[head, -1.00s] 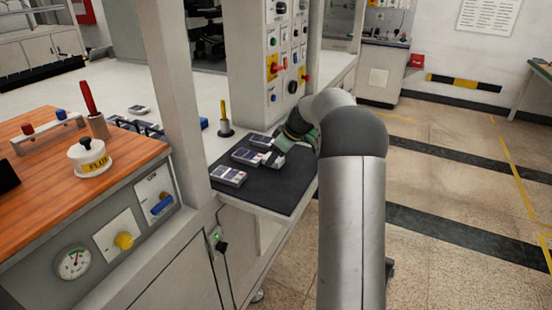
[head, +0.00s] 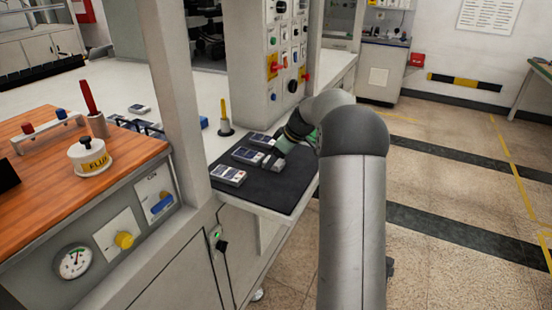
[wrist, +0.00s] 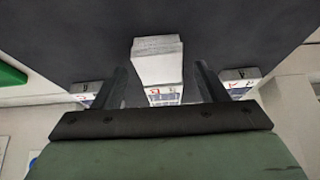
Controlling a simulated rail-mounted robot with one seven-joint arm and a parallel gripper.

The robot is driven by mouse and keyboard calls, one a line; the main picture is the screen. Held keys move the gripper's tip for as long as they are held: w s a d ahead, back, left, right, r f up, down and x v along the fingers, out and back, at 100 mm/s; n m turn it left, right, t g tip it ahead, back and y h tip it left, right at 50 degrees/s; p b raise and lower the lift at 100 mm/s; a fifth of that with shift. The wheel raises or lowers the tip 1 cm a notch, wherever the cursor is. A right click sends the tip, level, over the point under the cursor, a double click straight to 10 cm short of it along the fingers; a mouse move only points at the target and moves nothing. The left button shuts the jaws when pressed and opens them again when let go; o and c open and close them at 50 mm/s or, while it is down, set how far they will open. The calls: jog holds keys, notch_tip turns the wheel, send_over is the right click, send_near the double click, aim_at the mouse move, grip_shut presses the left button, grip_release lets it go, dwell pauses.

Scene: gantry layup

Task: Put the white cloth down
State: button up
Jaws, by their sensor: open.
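The white cloth (wrist: 158,62) appears as a small folded, layered block on the dark mat (wrist: 60,40) in the wrist view. It lies between the two fingers of my gripper (wrist: 160,76), with a gap on each side. The fingers are open and do not touch it. In the head view my gripper (head: 279,154) is over the right part of the mat (head: 262,193), partly hidden by my arm. A small pale shape there, probably the cloth (head: 269,162), sits just below it.
Several grey-and-white handheld devices lie on the mat, one at the front left (head: 228,175) and one in the middle (head: 247,155). A yellow-handled tool in a holder (head: 225,125) stands behind. A control panel (head: 283,60) rises at the back. The mat's front is clear.

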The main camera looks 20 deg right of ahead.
jog(key=v, duration=1.1)
jog(key=shift+r+b, duration=0.2)
jog(key=shift+b, duration=0.1)
jog(key=shift+o, duration=0.5)
jog(key=shift+s+d, duration=0.1)
dwell(0.7)
